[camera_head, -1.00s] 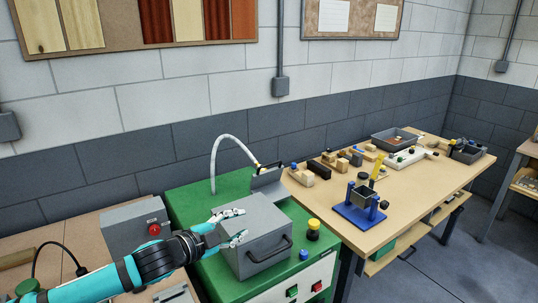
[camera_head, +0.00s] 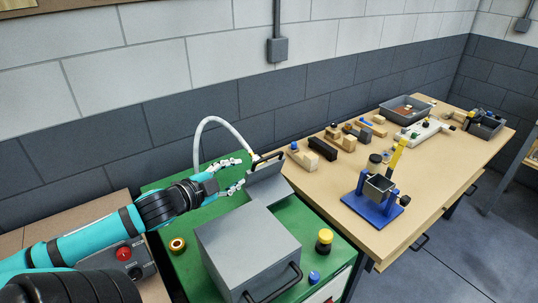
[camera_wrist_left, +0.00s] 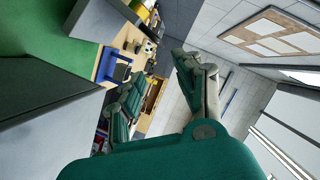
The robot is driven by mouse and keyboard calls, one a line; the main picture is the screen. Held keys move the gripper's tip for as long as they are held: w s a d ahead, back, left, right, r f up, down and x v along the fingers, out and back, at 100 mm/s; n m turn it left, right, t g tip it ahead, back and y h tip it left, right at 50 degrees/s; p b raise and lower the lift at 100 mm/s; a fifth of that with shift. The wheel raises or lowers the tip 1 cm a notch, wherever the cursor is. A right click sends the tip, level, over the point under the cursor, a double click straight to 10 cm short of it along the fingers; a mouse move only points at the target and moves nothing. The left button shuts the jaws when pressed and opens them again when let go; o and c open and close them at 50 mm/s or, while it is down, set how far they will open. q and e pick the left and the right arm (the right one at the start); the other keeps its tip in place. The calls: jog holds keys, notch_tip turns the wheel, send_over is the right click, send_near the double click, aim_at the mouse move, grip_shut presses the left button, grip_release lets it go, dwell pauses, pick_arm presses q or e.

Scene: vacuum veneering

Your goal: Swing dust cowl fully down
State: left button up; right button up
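A grey tilted plate with a black handle on its top edge, which I take to be the dust cowl (camera_head: 267,184), stands raised behind a grey box (camera_head: 247,243) on the green machine top (camera_head: 180,222). My left gripper (camera_head: 241,173) is open, its two fingers apart, just left of the plate. The fingertips look close to the plate's left edge; I cannot tell if they touch. In the left wrist view my open gripper (camera_wrist_left: 158,85) has nothing between its fingers. My right gripper is not in view.
A pale hose (camera_head: 200,142) arches behind the plate. A yellow-topped knob (camera_head: 324,240), a blue knob (camera_head: 314,277) and a brass ring (camera_head: 177,245) sit around the box. The wooden table (camera_head: 425,180) at right holds a blue stand (camera_head: 375,203) and several blocks.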

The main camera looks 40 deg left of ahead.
aim_at(265, 159)
pick_arm(q)
jog(key=x, duration=0.5)
jog(key=p+x, duration=0.1)
jog(key=x, duration=0.9)
jog(key=shift+w+a+p, duration=0.15)
jog(key=shift+a+p, duration=0.1)
jog(key=shift+p, duration=0.05)
jog(key=shift+w+f, duration=0.15)
jog(key=shift+w, duration=0.15)
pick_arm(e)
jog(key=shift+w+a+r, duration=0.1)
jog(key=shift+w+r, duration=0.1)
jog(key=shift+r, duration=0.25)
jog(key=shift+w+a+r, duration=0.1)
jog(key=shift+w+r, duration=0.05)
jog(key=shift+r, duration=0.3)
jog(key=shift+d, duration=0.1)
pick_arm(q)
grip_shut()
